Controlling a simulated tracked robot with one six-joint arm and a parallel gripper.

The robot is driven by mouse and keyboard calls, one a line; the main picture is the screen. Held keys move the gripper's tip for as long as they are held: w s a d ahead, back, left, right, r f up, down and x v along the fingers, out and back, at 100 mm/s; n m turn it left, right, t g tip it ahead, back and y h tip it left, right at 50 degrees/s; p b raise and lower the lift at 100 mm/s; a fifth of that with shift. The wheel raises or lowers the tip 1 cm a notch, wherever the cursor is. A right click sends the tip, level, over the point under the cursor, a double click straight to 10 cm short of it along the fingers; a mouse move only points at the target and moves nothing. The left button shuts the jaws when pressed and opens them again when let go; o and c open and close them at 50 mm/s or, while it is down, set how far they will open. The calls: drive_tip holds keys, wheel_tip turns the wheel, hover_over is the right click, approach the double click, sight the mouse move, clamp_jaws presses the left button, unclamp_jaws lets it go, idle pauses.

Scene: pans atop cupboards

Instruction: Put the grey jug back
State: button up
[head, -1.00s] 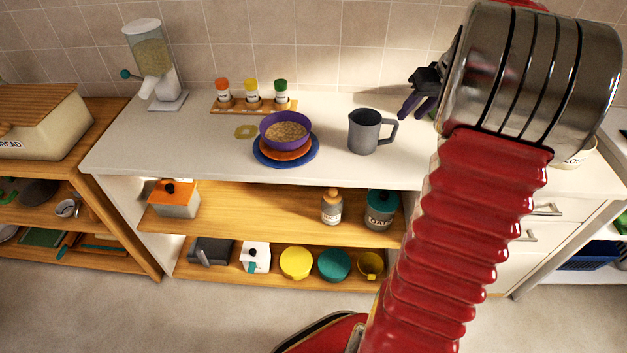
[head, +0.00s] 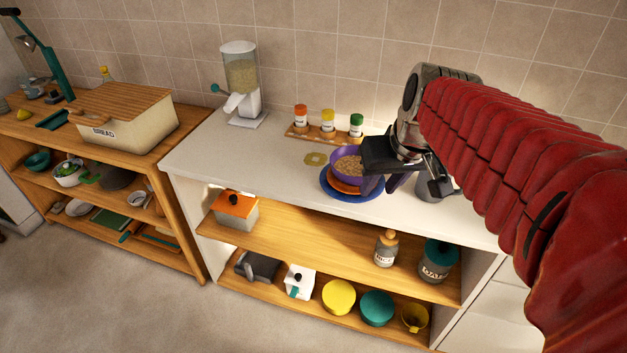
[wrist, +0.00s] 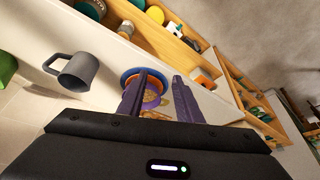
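The grey jug (head: 430,190) stands on the white counter, partly hidden behind my arm in the head view. In the wrist view the whole jug (wrist: 80,72) shows, left of my fingers, with its handle pointing left. My gripper (head: 377,184) is above the counter by the purple bowl, left of the jug and apart from it. In the wrist view its two fingers (wrist: 160,82) are spread with nothing gripped between them.
The purple bowl (head: 346,162) of food sits on an orange dish and a blue plate (head: 340,192). A spice rack (head: 300,132) and a cereal dispenser (head: 241,80) stand behind. Lower shelves (head: 300,245) hold jars and containers.

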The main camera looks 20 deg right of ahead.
drive_tip(key=s+a+f+n, duration=0.1)
drive_tip(key=s+a+f, duration=0.2)
drive_tip(key=s+a, duration=0.7)
drive_tip(key=shift+a+t, duration=0.25)
drive_tip(key=shift+t, duration=0.15)
idle(0.7)
